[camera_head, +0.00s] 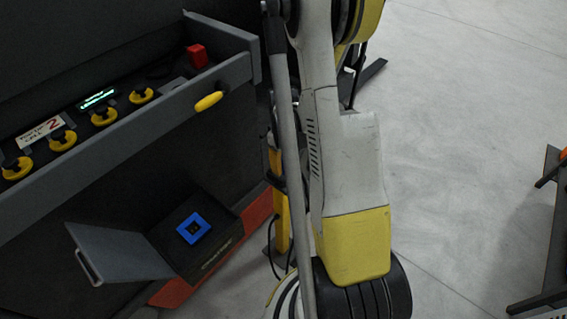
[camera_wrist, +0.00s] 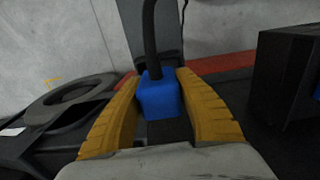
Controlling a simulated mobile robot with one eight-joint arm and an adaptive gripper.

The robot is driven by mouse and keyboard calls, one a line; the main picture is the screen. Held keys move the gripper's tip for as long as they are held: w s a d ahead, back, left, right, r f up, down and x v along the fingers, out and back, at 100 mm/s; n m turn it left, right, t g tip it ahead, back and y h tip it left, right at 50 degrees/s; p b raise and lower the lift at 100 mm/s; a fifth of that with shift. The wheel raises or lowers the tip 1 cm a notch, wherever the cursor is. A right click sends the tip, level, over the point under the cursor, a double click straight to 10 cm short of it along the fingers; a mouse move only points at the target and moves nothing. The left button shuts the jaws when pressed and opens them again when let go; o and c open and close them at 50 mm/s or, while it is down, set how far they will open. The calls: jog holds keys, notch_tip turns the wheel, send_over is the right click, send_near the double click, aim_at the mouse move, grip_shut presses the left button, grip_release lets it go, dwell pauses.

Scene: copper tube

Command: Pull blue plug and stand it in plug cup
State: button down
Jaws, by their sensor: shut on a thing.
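My gripper (camera_wrist: 157,82) has its two yellow ribbed fingers on either side of the blue plug (camera_wrist: 160,98) in the wrist view and is shut on it. A black cable (camera_wrist: 150,42) rises from the plug toward the top of the picture. The plug is clear of the blue square socket (camera_head: 184,229), which shows a dark opening on the box in the head view. A black round-holed holder (camera_wrist: 62,105), possibly the plug cup, lies left of my gripper. My gripper and the plug are not visible in the head view.
A dark box (camera_wrist: 283,75) stands to the right in the wrist view, with a sliver of blue at the picture's edge. In the head view, an open grey lid (camera_head: 118,250) juts out left of the socket. A console with yellow knobs (camera_head: 141,96) is above. Bare floor (camera_head: 460,110) lies right.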

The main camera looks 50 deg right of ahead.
jog(key=shift+f, duration=1.1)
jog(key=shift+c, duration=1.2)
grip_release()
jog(key=shift+r+p, duration=3.65)
jog(key=shift+r, duration=1.85)
